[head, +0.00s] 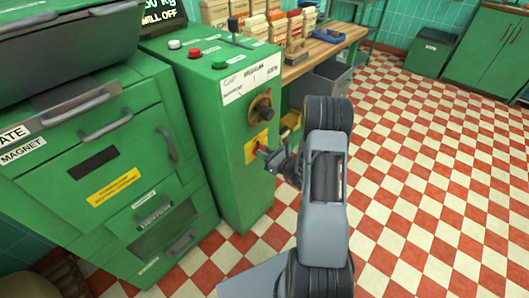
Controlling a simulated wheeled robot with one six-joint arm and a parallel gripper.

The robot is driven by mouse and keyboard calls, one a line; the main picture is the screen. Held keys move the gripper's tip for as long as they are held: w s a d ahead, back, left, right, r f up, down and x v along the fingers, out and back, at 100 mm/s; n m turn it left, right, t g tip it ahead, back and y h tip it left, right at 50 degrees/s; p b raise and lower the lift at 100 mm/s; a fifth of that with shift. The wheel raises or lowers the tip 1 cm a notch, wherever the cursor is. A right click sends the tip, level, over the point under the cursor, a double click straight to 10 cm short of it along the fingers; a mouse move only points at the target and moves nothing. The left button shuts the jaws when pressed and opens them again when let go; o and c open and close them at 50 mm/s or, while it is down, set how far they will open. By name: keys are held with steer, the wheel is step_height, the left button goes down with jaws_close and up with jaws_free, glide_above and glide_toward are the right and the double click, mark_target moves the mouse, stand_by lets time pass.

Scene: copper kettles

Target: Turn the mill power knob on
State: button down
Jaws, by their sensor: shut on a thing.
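The green mill cabinet (232,170) stands left of my arm. On its right-hand face is a yellow plate (250,153) with a small red knob (261,149), which I take to be the mill power knob. My gripper (267,154) is at this knob, shut on it, and partly hides it. The knob's exact angle is too small to tell. The display (160,14) at the top reads "MILL OFF". A round black dial with a brass-coloured ring (262,110) sits above the yellow plate, apart from my gripper.
The cabinet top has a red button (194,53), a white one (174,44), a green one (219,62) and a lever (235,35). A wooden bench (322,52) with several boxes stands behind. The checkered floor (430,170) to the right is clear.

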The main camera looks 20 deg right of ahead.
steer(key=m+p, duration=0.1)
steer(key=m, duration=0.1)
steer(key=m+p, duration=0.2)
steer(key=m, duration=0.1)
steer(key=shift+w+d+r+m, duration=0.1)
steer(key=shift+d+m, duration=0.15)
steer(key=shift+m, duration=0.05)
steer(key=m, duration=0.2)
steer(key=m+p, duration=0.1)
steer(key=m, duration=0.1)
steer(key=m+p, duration=0.1)
steer(key=shift+d+f+m, duration=0.15)
steer(key=shift+f+m, duration=0.1)
steer(key=shift+m, duration=0.15)
steer(key=shift+p, duration=0.3)
steer(key=c, duration=1)
jaws_free()
steer(key=p+v, duration=0.1)
steer(key=v, duration=1.2)
steer(key=shift+s, duration=0.35)
steer(key=shift+d, duration=0.15)
